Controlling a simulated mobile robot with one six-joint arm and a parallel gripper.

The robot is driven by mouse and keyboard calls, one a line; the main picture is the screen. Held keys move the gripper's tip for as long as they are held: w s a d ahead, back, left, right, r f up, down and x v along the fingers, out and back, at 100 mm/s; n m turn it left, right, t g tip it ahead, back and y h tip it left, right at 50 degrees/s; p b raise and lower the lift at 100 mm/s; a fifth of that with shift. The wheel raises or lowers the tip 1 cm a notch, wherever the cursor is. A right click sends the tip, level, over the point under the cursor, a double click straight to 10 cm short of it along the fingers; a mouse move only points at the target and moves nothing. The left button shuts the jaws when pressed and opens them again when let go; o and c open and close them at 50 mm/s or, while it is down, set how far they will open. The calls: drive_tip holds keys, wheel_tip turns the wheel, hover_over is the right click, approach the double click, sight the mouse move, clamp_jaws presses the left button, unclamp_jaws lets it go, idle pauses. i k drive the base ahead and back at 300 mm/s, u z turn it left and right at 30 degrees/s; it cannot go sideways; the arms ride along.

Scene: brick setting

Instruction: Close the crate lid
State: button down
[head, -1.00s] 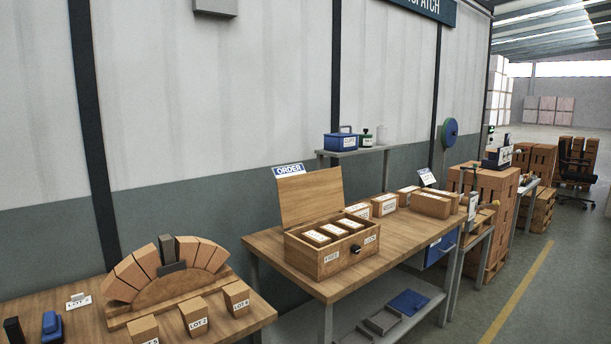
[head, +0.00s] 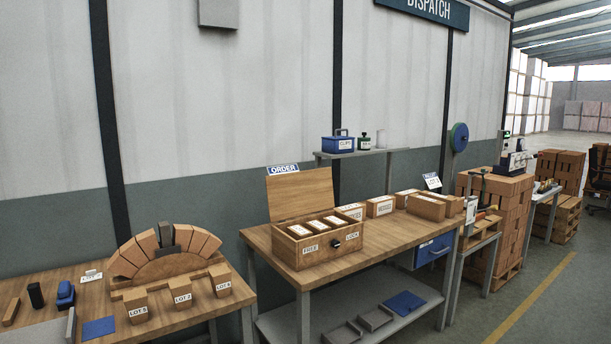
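The wooden crate (head: 302,251) stands on the middle workbench in the head view. Its lid (head: 300,194) is open and stands up at the crate's back edge, leaning slightly back. Several small labelled boxes (head: 317,228) sit inside the crate in a row. The crate's front carries FREE and LOCK labels with a dark knob (head: 337,243) between them. A blue and white ORDER sign (head: 284,169) shows just above the lid. My gripper is not in view.
The workbench (head: 376,249) has bare top to the right of the crate. Labelled cartons (head: 426,207) stand behind and right of it. A left table (head: 215,300) holds a brick arch (head: 166,256). A wall shelf (head: 366,152) holds a blue box. Open floor lies at right.

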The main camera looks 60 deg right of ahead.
sight(292, 193)
drive_tip(key=u, duration=0.65)
drive_tip(key=k, duration=0.25)
drive_tip(key=z, duration=1.65)
drive_tip(key=i, duration=0.55)
drive_tip(key=u, duration=0.1)
